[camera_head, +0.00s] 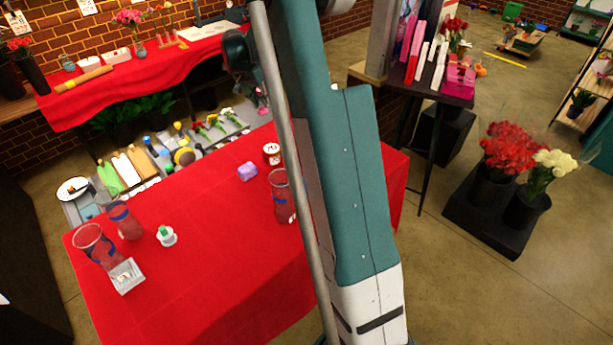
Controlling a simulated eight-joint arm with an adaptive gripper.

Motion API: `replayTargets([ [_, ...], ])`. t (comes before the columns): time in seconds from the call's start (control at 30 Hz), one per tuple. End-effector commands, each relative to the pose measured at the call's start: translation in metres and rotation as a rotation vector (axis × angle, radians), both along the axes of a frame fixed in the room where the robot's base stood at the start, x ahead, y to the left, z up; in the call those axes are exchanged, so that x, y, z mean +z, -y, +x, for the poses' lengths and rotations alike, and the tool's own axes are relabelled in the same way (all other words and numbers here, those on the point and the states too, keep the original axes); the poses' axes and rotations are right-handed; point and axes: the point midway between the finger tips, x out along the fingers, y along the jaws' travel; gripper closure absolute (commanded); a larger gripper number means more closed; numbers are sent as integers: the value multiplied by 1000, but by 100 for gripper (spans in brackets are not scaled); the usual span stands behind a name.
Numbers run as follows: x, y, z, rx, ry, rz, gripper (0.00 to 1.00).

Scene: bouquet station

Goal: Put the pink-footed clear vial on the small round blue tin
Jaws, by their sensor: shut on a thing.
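I cannot make out the pink-footed clear vial or the small round blue tin for certain; either may be hidden behind my arm or out of view. Clear vessels stand on the red-clothed table (215,275): a wide one (93,240) and a narrower one (124,219) at the left, and a tall one (280,192) beside my arm. They have dark blue marks, and no pink foot is clear on any of them. My gripper is not in view; only my arm's upper links show, covering the right part of the table.
The cloth's front middle is clear. Flower buckets (492,187) stand on the floor at right.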

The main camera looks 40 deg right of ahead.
Motion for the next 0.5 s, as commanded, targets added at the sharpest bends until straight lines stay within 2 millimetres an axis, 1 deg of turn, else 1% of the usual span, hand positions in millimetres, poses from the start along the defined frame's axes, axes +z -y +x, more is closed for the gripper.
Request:
replayTargets([
  [0.1,24,0,0,0,0,0,100],
  [0.4,73,0,0,0,0,0,100],
  [0.5,74,-1,-10,3,0,0,100],
])
